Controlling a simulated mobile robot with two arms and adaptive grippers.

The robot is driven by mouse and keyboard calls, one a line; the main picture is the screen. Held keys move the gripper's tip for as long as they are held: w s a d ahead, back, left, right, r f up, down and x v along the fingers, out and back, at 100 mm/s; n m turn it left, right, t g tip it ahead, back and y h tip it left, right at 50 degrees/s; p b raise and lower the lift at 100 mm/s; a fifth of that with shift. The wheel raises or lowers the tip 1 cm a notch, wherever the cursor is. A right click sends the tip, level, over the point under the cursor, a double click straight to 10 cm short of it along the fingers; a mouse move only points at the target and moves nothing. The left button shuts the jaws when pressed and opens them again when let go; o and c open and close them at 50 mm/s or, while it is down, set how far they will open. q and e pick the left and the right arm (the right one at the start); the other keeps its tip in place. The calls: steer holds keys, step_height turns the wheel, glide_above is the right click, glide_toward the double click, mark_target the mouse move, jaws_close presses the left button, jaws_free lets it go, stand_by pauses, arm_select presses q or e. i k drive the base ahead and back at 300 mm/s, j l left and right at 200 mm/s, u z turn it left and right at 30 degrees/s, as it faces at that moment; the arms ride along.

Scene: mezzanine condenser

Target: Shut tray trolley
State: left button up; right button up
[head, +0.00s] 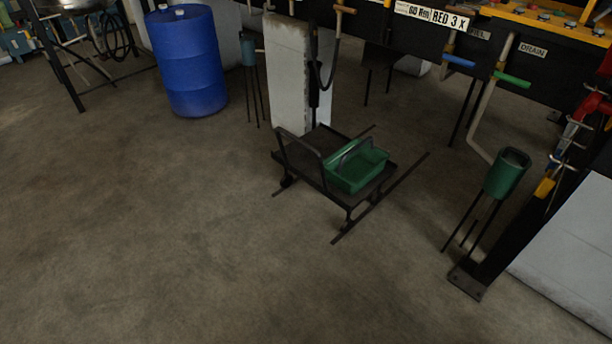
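The tray trolley (310,189) is a low, dark metal frame on the concrete floor near the middle of the head view. It has a flat black deck and a curved handle bar (300,150) at its left end. A green tray with a handle (358,170) sits on the right part of the deck. Long thin dark rails (382,197) lie on the floor beneath the trolley and stick out towards the upper right. Neither of my grippers is in view.
A pale, stained pillar (290,75) stands just behind the trolley. A blue drum (188,62) is at the upper left. A green cup on thin legs (507,174) stands at the right, by a dark post and a grey panel (575,260). The floor in front is clear.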

mark_target(304, 157)
steer(key=i+l+z, duration=0.1)
steer(key=i+z, duration=0.3)
steer(key=i, duration=0.35)
steer(key=i+j+z, duration=0.15)
steer(key=i+z, duration=0.2)
steer(key=i, duration=0.45)
